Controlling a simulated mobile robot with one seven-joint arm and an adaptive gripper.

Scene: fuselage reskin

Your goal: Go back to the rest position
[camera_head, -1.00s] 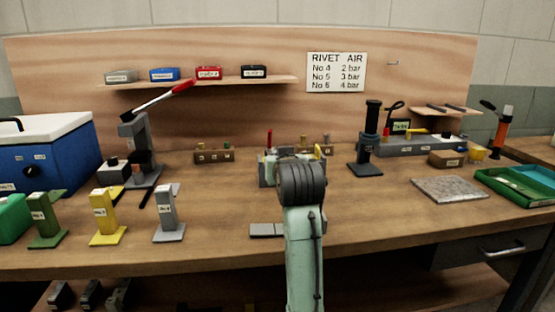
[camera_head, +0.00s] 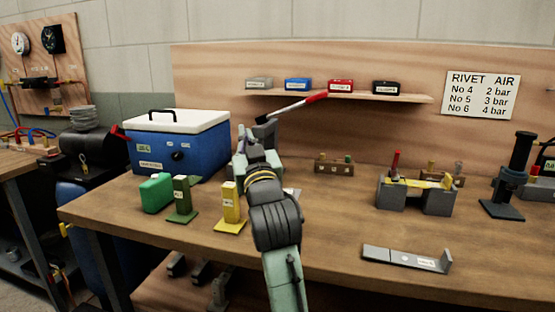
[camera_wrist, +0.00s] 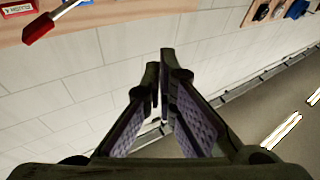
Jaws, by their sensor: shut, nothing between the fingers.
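My gripper (camera_wrist: 160,75) is shut and empty in the wrist view, its two dark fingers close together at the tips. In the head view my gripper (camera_head: 243,138) is small and partly hidden by my own wrist. It is raised above the bench (camera_head: 330,225), in front of the lever press (camera_head: 265,125), whose body my arm mostly hides. The press's red handle (camera_head: 317,97) shows beside it, and the red handle (camera_wrist: 38,28) also shows at the upper left of the wrist view.
A blue cooler box (camera_head: 165,155) stands left of my gripper. Green and yellow stands (camera_head: 230,205) are near the front edge. A grey fixture (camera_head: 440,200) and a flat grey bracket (camera_head: 405,258) are to the right. A shelf (camera_head: 420,98) holds several small boxes.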

